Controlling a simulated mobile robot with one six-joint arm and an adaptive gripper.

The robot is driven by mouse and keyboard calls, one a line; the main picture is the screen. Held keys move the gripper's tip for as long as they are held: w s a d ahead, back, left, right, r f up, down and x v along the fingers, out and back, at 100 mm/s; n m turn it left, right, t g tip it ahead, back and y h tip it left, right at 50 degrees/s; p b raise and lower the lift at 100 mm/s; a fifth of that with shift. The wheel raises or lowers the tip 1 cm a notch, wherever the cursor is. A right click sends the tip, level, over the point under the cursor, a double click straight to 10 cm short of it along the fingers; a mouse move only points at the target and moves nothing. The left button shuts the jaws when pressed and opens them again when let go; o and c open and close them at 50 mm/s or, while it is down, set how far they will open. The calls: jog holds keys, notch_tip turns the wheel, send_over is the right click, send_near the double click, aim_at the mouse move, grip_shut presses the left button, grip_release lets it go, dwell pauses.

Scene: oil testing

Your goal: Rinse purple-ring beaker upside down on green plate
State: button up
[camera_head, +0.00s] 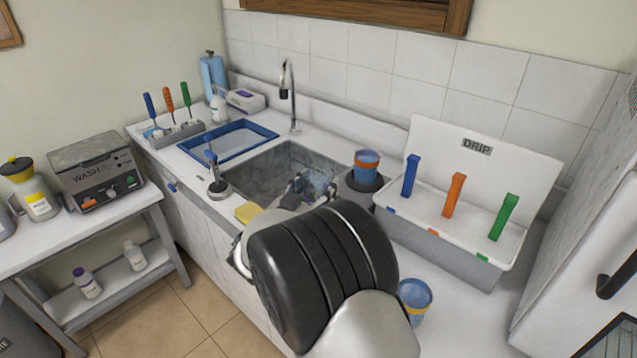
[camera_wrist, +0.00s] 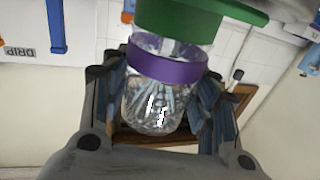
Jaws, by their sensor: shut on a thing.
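My gripper (camera_head: 308,193) is over the sink (camera_head: 262,163) and is shut on the purple-ring beaker. In the wrist view, which is inverted, the clear beaker (camera_wrist: 150,105) with its purple ring (camera_wrist: 167,68) sits between my gripper's fingers (camera_wrist: 170,100). It is upside down, its mouth toward the green plate (camera_wrist: 190,22). The mouth is at or very near the plate; contact is hard to tell. Bright streaks like water jets show inside the glass. In the head view my arm hides the plate and most of the beaker.
Right of the sink, a blue-and-orange-ringed container (camera_head: 367,165) stands on a dark round base. The white DRIP rack (camera_head: 455,262) has blue, orange and green posts. A faucet (camera_head: 289,95) rises behind the sink; a blue tray (camera_head: 225,142) lies left.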

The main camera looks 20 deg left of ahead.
aim_at(317, 171)
dwell(0.3)
jog(key=shift+r, duration=3.3)
